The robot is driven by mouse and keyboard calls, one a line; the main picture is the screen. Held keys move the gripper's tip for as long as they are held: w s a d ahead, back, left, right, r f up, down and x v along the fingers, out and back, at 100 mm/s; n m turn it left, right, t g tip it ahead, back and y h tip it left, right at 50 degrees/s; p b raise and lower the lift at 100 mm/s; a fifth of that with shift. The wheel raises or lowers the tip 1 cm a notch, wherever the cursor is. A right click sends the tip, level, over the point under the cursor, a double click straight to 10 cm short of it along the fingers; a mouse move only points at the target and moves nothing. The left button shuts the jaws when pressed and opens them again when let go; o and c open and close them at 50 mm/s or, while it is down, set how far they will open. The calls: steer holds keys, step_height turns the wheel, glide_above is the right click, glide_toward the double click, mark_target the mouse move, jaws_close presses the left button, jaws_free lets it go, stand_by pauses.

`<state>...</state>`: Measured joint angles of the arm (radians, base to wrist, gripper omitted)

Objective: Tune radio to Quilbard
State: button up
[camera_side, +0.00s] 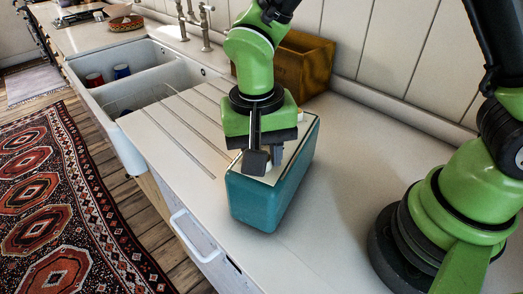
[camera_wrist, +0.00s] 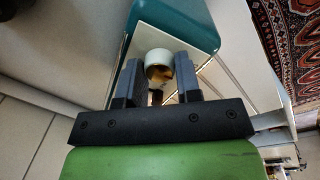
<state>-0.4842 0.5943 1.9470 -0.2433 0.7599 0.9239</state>
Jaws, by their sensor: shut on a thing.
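The radio (camera_side: 262,207) is a teal box with rounded edges, lying on the counter with its pale face up. It also shows in the wrist view (camera_wrist: 197,14). My gripper (camera_side: 266,160) points down at this face. In the wrist view a round cream knob (camera_wrist: 157,55) with a brownish middle stands between my two dark fingers (camera_wrist: 160,80), which are shut on it. My gripper hides much of the face in the side view. No dial marking, pointer or station name can be read in either view.
A wooden box (camera_side: 303,65) stands behind the radio against the panelled wall. A white double sink (camera_side: 140,66) with a tap (camera_side: 205,25) and red and blue cups lies to the left. The counter (camera_side: 355,150) right of the radio is clear up to my base.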

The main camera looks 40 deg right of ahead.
steer(key=m, duration=0.6)
steer(key=shift+m, duration=0.3)
stand_by(0.4)
steer(key=o, duration=0.9)
steer(key=r, duration=1)
steer(key=shift+w, duration=0.3)
